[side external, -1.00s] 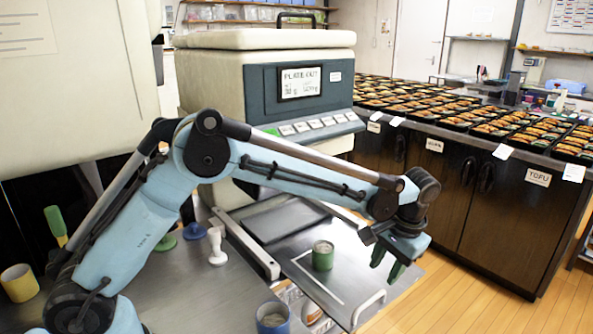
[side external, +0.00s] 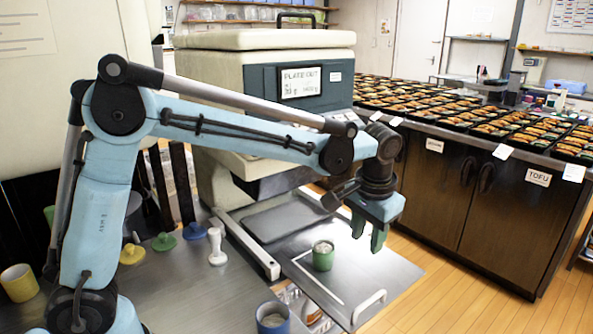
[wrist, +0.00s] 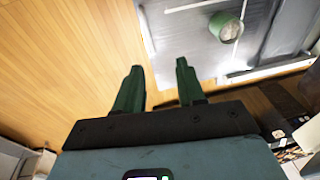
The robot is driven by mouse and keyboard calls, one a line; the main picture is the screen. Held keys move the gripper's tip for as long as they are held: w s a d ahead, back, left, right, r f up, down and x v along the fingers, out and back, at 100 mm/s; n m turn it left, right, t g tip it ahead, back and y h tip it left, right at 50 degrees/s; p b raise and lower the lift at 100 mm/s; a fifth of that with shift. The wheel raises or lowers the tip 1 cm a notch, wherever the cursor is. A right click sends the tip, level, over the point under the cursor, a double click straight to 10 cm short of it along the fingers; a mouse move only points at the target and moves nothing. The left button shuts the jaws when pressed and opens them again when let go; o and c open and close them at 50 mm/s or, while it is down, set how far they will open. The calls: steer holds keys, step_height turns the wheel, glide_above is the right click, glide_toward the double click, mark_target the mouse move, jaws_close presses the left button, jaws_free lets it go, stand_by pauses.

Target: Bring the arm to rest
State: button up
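My gripper (side external: 369,237) is raised in the air over the right side of the metal work surface, with its green fingers pointing down. In the wrist view, my gripper (wrist: 158,72) shows its two fingers apart with nothing between them. The nearest thing to it is a green cup (side external: 323,256) with pale contents, which stands upright on the metal plate to the left and below. The cup also shows in the wrist view (wrist: 226,26), ahead and to the right of the fingers. The gripper does not touch it.
A scale machine (side external: 262,75) stands behind the arm. A blue cup (side external: 272,318), a yellow cup (side external: 19,283) and a white stamp-like tool (side external: 216,246) stand on the counter. A cabinet (side external: 440,185) with many bento trays is at the right. Wooden floor (side external: 470,290) is open beyond the plate.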

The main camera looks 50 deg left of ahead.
steer(key=s+a+t, duration=0.3)
steer(key=s+a, duration=0.1)
steer(key=s, duration=0.4)
steer(key=s+a+t+h, duration=0.1)
steer(key=s+a+t, duration=0.1)
steer(key=s+a, duration=0.2)
steer(key=s, duration=0.3)
steer(key=shift+s+r+t, duration=0.35)
steer(key=shift+s+t, duration=0.05)
